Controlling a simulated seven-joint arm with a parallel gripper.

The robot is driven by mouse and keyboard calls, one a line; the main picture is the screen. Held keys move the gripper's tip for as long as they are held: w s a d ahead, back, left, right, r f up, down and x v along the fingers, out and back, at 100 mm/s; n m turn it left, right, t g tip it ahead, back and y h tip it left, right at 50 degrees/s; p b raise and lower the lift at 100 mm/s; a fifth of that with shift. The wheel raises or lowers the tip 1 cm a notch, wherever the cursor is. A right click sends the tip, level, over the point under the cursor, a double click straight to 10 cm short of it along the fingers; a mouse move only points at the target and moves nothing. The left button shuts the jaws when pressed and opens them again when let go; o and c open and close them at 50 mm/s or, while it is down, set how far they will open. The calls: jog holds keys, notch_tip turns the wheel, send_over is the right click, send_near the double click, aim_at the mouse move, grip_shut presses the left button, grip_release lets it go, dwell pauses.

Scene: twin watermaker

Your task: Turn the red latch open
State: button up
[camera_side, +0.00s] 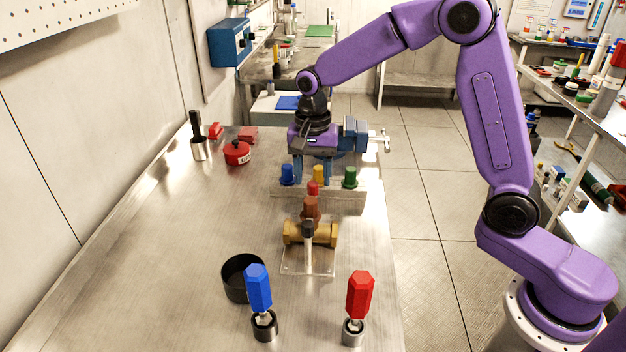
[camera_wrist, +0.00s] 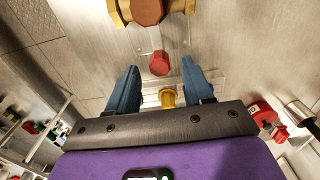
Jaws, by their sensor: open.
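A small red knob (camera_side: 313,188) stands by the row of coloured knobs, behind the valve; it is the red part nearest my gripper, but I cannot tell for sure that it is the latch. My gripper (camera_side: 311,181) points down above the row, its blue fingers apart and empty. In the wrist view the red knob (camera_wrist: 159,62) shows between the open fingertips (camera_wrist: 160,68), with a yellow knob (camera_wrist: 168,97) nearer the palm. I see no contact with the red knob. The brass valve (camera_side: 308,234) with a reddish-brown top stands in front.
Blue (camera_side: 287,174) and green (camera_side: 350,177) knobs flank my gripper. A blue vise (camera_side: 354,135) is behind. A red lidded pot (camera_side: 237,153) is at back left. Blue (camera_side: 258,290) and red (camera_side: 360,296) handled tools and a black cup (camera_side: 241,280) stand in front.

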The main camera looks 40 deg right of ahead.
jog(key=shift+f, duration=1)
grip_shut()
